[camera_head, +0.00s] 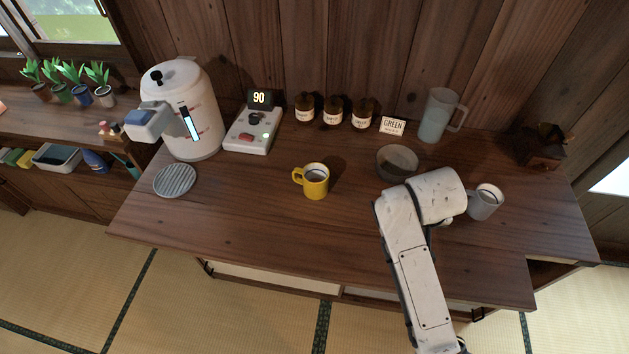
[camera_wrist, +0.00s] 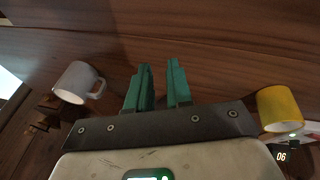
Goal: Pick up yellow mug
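The yellow mug (camera_head: 317,186) stands upright on the wooden counter, near its middle, with its handle toward the left. Its inside looks dark below the rim. In the wrist view the yellow mug (camera_wrist: 281,110) shows at the right edge, partly behind my gripper's body. My gripper (camera_wrist: 161,88) has two teal fingers with a gap between them and nothing in it. It is apart from the mug. In the head view my white arm reaches over the counter to the right of the mug and hides the gripper.
A grey-white mug (camera_head: 484,203) stands right of my arm, and a grey bowl (camera_head: 397,163) behind it. A pitcher (camera_head: 437,117), several jars (camera_head: 333,112) and a GREEN sign (camera_head: 392,126) line the back. A dispenser (camera_head: 190,110), scale-like device (camera_head: 253,130) and round grate (camera_head: 175,180) are left.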

